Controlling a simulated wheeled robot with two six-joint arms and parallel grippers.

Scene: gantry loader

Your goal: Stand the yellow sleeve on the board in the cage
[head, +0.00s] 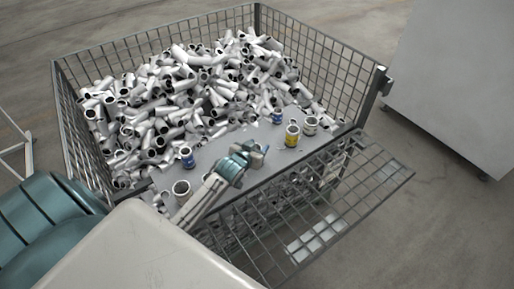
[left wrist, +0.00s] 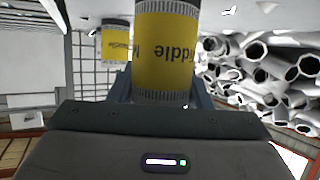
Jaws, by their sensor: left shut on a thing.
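My left gripper (head: 247,158) is over the board (head: 225,147) in the cage (head: 362,88), near its front edge. In the left wrist view it is shut on a yellow sleeve (left wrist: 165,50) with dark lettering and grey ends, between the fingers. In the head view the gripper mostly hides that sleeve. The held sleeve's far end is cut off by the wrist picture, so I cannot tell whether it touches the board. A second yellow sleeve (head: 292,136) stands on the board, just right of the gripper; it also shows in the left wrist view (left wrist: 115,44). My right gripper is out of view.
Blue sleeves (head: 188,158) and white sleeves (head: 310,126) stand on the board on both sides of the gripper. A heap of grey pipe pieces (head: 170,95) fills the cage behind. The mesh front flap (head: 375,185) is folded outward. A grey cabinet (head: 455,75) stands right.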

